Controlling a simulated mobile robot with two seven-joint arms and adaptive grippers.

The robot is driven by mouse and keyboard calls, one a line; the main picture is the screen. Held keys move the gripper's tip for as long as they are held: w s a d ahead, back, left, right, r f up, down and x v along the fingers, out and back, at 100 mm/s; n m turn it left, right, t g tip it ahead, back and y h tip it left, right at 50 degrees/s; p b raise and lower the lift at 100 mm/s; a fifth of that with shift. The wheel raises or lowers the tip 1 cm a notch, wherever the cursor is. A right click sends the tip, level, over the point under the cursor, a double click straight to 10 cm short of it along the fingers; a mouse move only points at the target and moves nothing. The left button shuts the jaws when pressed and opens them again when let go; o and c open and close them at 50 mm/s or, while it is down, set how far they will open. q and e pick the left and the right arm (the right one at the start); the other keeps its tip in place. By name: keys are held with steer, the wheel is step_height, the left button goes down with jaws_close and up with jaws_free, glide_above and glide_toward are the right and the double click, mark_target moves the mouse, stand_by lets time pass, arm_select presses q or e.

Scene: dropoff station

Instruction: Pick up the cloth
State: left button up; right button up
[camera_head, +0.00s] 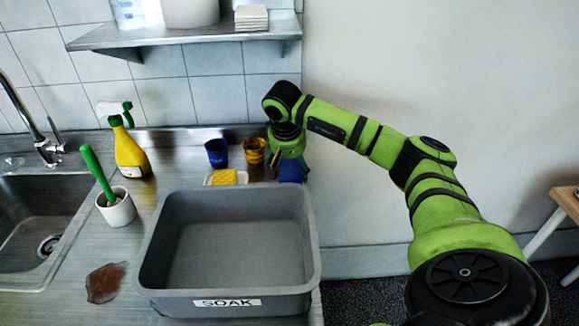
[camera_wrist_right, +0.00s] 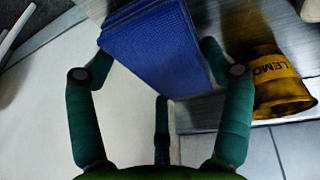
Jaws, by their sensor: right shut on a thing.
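The cloth (camera_head: 291,172) is blue and lies at the back right end of the steel counter, partly hidden under my right gripper (camera_head: 285,160). In the right wrist view the cloth (camera_wrist_right: 155,50) looks like a folded stack with several layers. There my right gripper (camera_wrist_right: 157,55) has a finger on each side of the cloth and is shut on it. In the head view the cloth seems to be at counter level; I cannot tell whether it is clear of the surface. My left gripper is not in view.
A yellow cup (camera_head: 255,150) stands just left of the gripper, beside a blue cup (camera_head: 217,152). A yellow sponge (camera_head: 224,177) lies in front. A grey SOAK tub (camera_head: 310,240) fills the counter front. A spray bottle (camera_head: 130,150) and shelf (camera_head: 185,38) are at left.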

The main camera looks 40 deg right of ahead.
mark_target(297, 164)
steer(key=shift+s+a+f, duration=0.1)
steer(key=shift+r, duration=0.25)
step_height(297, 164, up, 2)
steer(key=shift+r+b, duration=0.1)
steer(key=shift+b, duration=0.4)
steer(key=shift+s+d+r, duration=0.15)
steer(key=shift+s+d, duration=0.1)
steer(key=shift+d, duration=0.3)
steer(key=shift+s+d+r+b, duration=0.1)
steer(key=shift+s+d+b, duration=0.75)
steer(key=shift+s+d, duration=1.15)
steer(key=shift+s+d+r+b, duration=0.1)
steer(key=shift+s+d+b, duration=0.7)
steer(key=shift+s+d, duration=1.2)
steer(key=shift+s+d+b, duration=0.85)
steer(key=shift+s+d, duration=0.6)
steer(key=shift+d, duration=1.05)
steer(key=shift+c, duration=0.3)
